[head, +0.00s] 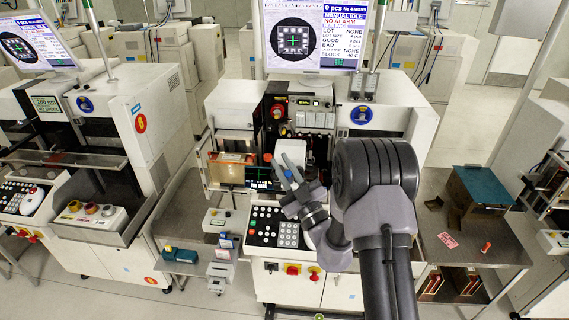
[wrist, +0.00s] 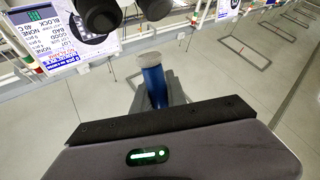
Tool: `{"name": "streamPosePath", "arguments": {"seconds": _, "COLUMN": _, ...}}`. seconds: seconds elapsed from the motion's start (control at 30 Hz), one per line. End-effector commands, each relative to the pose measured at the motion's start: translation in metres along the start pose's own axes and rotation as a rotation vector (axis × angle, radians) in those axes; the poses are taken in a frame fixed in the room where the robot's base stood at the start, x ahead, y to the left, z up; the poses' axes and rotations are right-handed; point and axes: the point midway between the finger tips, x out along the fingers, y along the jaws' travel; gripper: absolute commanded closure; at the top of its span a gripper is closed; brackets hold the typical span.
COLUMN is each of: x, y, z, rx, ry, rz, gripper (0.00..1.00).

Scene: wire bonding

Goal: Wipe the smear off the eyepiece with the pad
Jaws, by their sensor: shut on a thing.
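My gripper (wrist: 165,90) is shut on a blue handle (wrist: 154,85) with a pale grey round pad (wrist: 149,61) at its end, in the wrist view. Two black eyepieces (wrist: 102,14) (wrist: 155,8) show at the top edge of that view, partly cut off. The pad appears below them in the picture, with a visible gap between. I cannot make out a smear on either eyepiece. In the head view my gripper (head: 288,178) is in front of the middle machine, with the blue handle (head: 289,165) small between its fingers. The eyepieces are hard to tell there.
The middle bonding machine (head: 222,112) carries a monitor (head: 315,40) above and a key panel (head: 275,228) below. At right, a steel table (head: 465,262) bears a teal-topped box (head: 483,186), a pink tag (head: 447,240) and a small red thing (head: 486,248). Another machine stands at left.

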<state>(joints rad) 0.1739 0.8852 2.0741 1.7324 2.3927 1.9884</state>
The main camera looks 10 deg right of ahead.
Motion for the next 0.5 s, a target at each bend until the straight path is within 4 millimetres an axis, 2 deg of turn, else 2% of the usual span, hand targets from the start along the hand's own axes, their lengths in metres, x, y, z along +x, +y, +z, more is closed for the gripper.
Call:
{"name": "streamPosePath", "arguments": {"seconds": 0.2, "x": -0.011, "y": -0.007, "z": -0.018, "rx": 0.000, "ry": 0.000, "rz": 0.000, "gripper": 1.00}}
{"name": "streamPosePath", "arguments": {"seconds": 0.5, "x": -0.012, "y": -0.008, "z": -0.021, "rx": 0.000, "ry": 0.000, "rz": 0.000, "gripper": 1.00}}
